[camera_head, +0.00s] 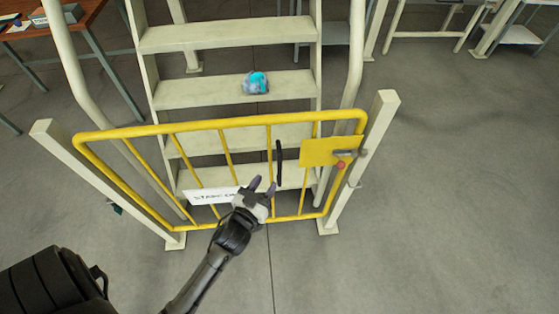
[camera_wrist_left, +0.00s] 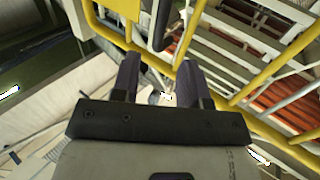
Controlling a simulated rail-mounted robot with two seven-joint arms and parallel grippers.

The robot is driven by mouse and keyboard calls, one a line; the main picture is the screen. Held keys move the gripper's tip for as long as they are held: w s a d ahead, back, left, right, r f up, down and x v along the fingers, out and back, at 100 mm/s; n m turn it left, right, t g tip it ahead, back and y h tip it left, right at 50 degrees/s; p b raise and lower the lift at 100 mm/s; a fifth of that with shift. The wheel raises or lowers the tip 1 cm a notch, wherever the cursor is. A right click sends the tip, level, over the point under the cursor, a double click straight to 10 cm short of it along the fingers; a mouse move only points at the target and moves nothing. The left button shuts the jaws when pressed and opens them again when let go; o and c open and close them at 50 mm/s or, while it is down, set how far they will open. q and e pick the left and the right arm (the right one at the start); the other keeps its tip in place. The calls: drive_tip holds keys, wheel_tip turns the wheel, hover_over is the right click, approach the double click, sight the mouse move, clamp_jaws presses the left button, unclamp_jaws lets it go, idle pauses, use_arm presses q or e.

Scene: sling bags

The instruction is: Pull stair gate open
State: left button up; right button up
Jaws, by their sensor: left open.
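The yellow stair gate (camera_head: 225,122) spans the two pale posts in front of the stairs and looks closed. A black upright handle (camera_head: 279,163) is on its middle-right part; it also shows at the top of the left wrist view (camera_wrist_left: 161,22). A grey latch lever (camera_head: 345,153) with a red knob (camera_head: 340,165) sits by the right post. My left gripper (camera_head: 264,184) is open and empty, just below and left of the handle, with a gap between them. In the left wrist view its two fingers (camera_wrist_left: 160,75) point toward the gate bars. My right gripper is out of view.
A white sign (camera_head: 212,196) hangs on the gate's lower left, partly behind my gripper. A blue and grey bundle (camera_head: 256,82) lies on a stair tread (camera_head: 190,93). A wooden table (camera_head: 70,20) stands at the upper left. The floor (camera_head: 440,220) at right is clear.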

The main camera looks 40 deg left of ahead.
sight(279, 163)
use_arm(q)
drive_tip(key=b+x, duration=0.1)
drive_tip(key=x, duration=0.8)
drive_tip(key=shift+w, duration=0.2)
drive_tip(key=shift+c, duration=0.3)
clamp_jaws()
